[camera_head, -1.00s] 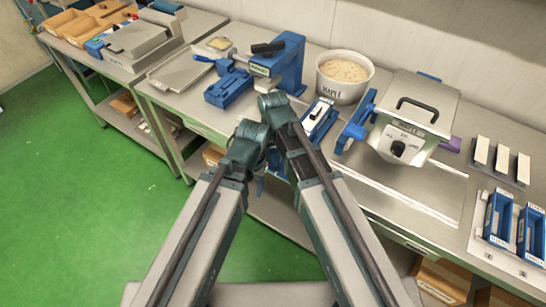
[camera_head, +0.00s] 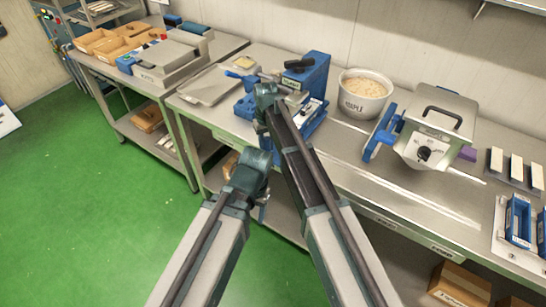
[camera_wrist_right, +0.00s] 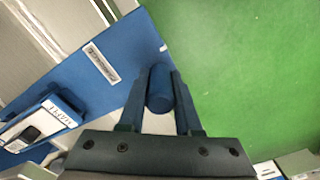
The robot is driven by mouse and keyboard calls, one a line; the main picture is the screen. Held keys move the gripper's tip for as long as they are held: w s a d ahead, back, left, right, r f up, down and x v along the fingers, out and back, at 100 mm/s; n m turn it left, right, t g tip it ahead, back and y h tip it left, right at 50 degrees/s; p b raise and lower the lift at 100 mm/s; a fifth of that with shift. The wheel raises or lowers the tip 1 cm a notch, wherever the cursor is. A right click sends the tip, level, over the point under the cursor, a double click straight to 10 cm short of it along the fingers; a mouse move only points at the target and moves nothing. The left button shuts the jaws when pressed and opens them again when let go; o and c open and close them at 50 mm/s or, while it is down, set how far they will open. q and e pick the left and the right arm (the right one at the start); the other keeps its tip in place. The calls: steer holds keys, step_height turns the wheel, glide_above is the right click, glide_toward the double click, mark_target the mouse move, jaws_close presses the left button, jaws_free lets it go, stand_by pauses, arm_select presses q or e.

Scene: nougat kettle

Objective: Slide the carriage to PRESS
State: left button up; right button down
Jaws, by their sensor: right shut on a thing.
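The blue carriage (camera_head: 314,118) stands on the table directly in front of the blue press (camera_head: 314,72). In the right wrist view its wide blue plate (camera_wrist_right: 112,88) carries a small label, and a blue holder (camera_wrist_right: 42,122) with a white tag shows at the left. My right gripper (camera_wrist_right: 162,80) is shut on the carriage's blue round handle (camera_wrist_right: 159,98), one finger on each side. In the head view my right arm hides this grip. My left gripper (camera_head: 262,198) hangs low in front of the table edge, and its jaws are too small to read.
A white tub (camera_head: 362,100) and a grey machine with a dial (camera_head: 432,130) stand right of the press. A grey tray (camera_head: 212,84) lies to its left. The table strip (camera_head: 385,190) right of the carriage is clear.

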steer(key=shift+w+a, duration=0.7)
steer(key=shift+a, duration=0.3)
steer(key=shift+w+a, duration=0.65)
steer(key=shift+a, duration=0.35)
steer(key=c, duration=0.6)
jaws_free()
steer(key=shift+w+a, duration=0.1)
steer(key=shift+a, duration=0.05)
steer(key=shift+r, duration=0.1)
step_height(320, 180, up, 14)
steer(key=p, duration=1.3)
steer(key=shift+f+p, duration=0.2)
steer(key=shift+p, duration=0.2)
